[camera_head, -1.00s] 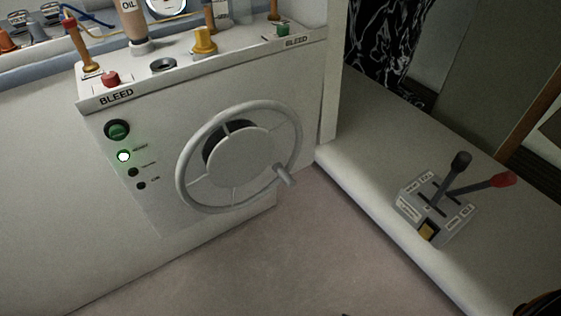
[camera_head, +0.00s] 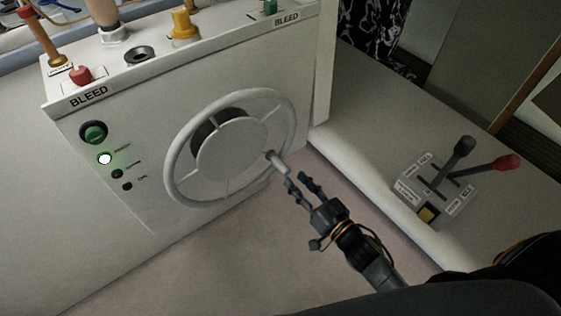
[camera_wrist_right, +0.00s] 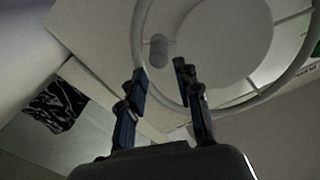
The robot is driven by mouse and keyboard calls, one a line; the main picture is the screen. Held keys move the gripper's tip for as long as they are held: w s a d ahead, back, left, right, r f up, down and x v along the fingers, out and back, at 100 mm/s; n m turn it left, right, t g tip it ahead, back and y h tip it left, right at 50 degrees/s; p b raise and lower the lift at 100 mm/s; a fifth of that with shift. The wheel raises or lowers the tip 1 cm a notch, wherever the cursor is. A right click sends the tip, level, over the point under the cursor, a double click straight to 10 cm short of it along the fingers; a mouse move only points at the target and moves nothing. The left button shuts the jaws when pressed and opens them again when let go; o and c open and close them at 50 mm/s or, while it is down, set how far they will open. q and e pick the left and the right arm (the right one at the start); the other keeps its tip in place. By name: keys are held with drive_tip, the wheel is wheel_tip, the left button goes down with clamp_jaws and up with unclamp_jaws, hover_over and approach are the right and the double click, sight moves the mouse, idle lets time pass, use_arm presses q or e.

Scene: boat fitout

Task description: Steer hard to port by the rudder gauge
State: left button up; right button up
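A grey steering wheel (camera_head: 232,148) with a round hub plate is on the front of a white console. Its handle knob (camera_head: 279,162) sticks out at the lower right of the rim. My right gripper (camera_head: 298,180) is open just below and in front of the knob, with its fingers pointing at it. In the right wrist view the knob (camera_wrist_right: 158,50) shows just beyond and between the two open fingertips (camera_wrist_right: 160,72); nothing is held, and contact cannot be told. The rudder gauge face is not visible now. My left gripper is not in view.
The console top (camera_head: 210,50) carries a red button (camera_head: 79,75), a yellow knob (camera_head: 184,25) and levers. A throttle box (camera_head: 435,188) with black and red levers stands on the right ledge. The floor below is clear.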

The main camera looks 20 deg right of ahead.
sight(275, 158)
drive_tip(key=x, duration=0.8)
drive_tip(key=shift+f, duration=0.1)
drive_tip(key=shift+c, duration=0.4)
clamp_jaws()
